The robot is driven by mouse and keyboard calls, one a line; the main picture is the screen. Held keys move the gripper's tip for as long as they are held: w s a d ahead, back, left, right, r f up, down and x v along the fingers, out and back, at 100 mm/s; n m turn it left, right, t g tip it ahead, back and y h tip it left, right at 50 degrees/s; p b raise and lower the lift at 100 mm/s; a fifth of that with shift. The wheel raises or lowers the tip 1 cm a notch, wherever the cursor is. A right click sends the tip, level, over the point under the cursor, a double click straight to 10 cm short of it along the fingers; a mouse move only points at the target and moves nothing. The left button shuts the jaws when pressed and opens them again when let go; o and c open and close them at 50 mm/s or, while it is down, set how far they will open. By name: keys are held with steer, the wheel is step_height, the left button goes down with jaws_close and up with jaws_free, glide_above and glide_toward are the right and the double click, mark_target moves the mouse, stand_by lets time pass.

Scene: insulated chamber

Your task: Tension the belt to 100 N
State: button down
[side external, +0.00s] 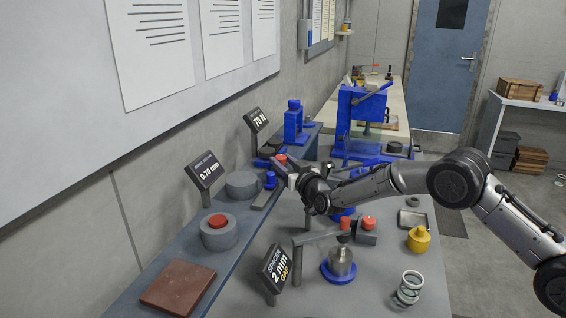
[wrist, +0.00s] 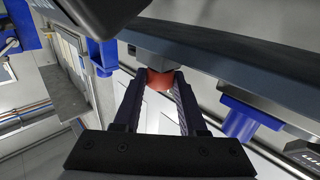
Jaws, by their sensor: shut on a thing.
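My gripper (side external: 288,167) reaches left over the shelf along the wall. In the wrist view my gripper (wrist: 160,82) has its two dark fingers on either side of a red knob (wrist: 160,77), shut on it. The knob is fixed to a grey part above it in that picture. The red knob (side external: 281,158) also shows at the fingertips in the side view, partly hidden by my gripper. A black sign (side external: 256,120) reading 70 N stands just behind. I cannot make out the belt itself.
A 0.70 mm sign (side external: 205,171) and a grey cylinder with a red top (side external: 219,229) stand left of my gripper. A spacer sign (side external: 275,268), a spring (side external: 409,288) and a yellow pot (side external: 419,238) are on the front bench. A blue press (side external: 362,120) stands behind.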

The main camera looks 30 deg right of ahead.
steer(key=shift+d+n+y, duration=0.15)
steer(key=shift+n+y, duration=0.15)
steer(key=shift+y, duration=0.1)
steer(key=n+y, duration=0.1)
steer(key=y, duration=0.1)
steer(key=n+y, duration=0.1)
steer(key=shift+d+g+y, duration=0.2)
steer(key=shift+g+y, duration=0.1)
steer(key=shift+y, duration=0.1)
steer(key=n+g+y, duration=0.1)
steer(key=y, duration=0.1)
steer(key=n+g+y, duration=0.1)
steer(key=n+y, duration=0.1)
steer(key=n+g+y, duration=0.1)
steer(key=n+y, duration=0.1)
steer(key=shift+w+d+g+y, duration=0.25)
steer(key=shift+d+g+y, duration=0.05)
steer(key=shift+w+n+g+y, duration=0.15)
steer(key=shift+n+g+y, duration=1.6)
steer(key=shift+g, duration=0.25)
steer(key=shift+r+n+g+y, duration=0.15)
steer(key=shift+n+g+y, duration=0.3)
steer(key=shift+n+g, duration=0.3)
steer(key=shift+c, duration=2.3)
jaws_free()
steer(key=shift+d, duration=0.1)
